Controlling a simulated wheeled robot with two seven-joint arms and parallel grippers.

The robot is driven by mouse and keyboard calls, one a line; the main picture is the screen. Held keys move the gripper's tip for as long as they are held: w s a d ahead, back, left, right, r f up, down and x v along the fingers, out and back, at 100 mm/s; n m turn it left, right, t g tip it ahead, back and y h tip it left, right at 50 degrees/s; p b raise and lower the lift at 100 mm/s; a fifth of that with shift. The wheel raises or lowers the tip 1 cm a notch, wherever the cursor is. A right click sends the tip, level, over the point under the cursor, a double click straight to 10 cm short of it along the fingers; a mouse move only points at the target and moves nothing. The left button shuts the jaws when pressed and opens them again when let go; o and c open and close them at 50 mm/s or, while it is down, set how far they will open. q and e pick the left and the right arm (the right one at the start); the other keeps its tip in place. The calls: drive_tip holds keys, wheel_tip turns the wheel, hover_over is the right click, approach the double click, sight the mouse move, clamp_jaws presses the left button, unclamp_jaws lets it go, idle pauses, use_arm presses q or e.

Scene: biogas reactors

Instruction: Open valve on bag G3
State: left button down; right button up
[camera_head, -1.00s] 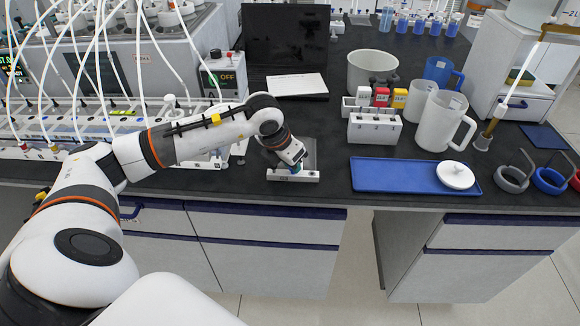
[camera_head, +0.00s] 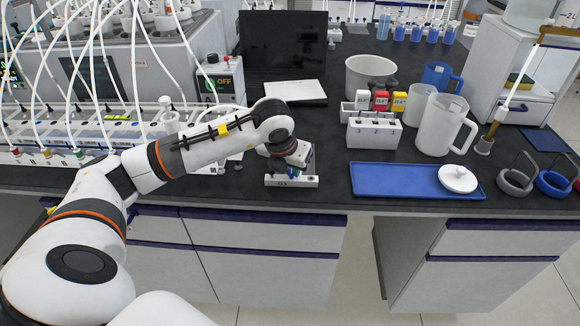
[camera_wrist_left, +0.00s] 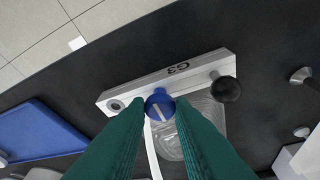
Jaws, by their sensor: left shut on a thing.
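The white holder labelled G3 (camera_head: 291,181) stands at the front edge of the dark bench, and it also shows in the left wrist view (camera_wrist_left: 170,75). A clear bag (camera_wrist_left: 205,116) hangs on it, partly hidden by my fingers. The bag's valve has a round blue knob (camera_wrist_left: 158,103) with a pale line across it. My left gripper (camera_wrist_left: 160,110) has its green fingers shut on the knob, one on each side. In the head view the left gripper (camera_head: 293,170) is small and partly covered by its own wrist. My right gripper is not in view.
A blue tray (camera_head: 400,178) with a white lid (camera_head: 458,178) lies to the right of the holder. Behind it are a white rack (camera_head: 374,133), a jug (camera_head: 445,125) and a white tub (camera_head: 371,72). Tubed equipment (camera_head: 120,125) stands at the left.

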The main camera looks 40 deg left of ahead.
use_arm(q)
drive_tip(key=c, duration=1.3)
unclamp_jaws()
drive_tip(key=shift+o, duration=0.2)
drive_tip(key=shift+r, duration=0.1)
drive_tip(key=v, duration=1.1)
drive_tip(key=shift+s+r+b, duration=0.25)
drive_tip(key=shift+r+b, duration=0.1)
drive_tip(key=shift+b, duration=0.1)
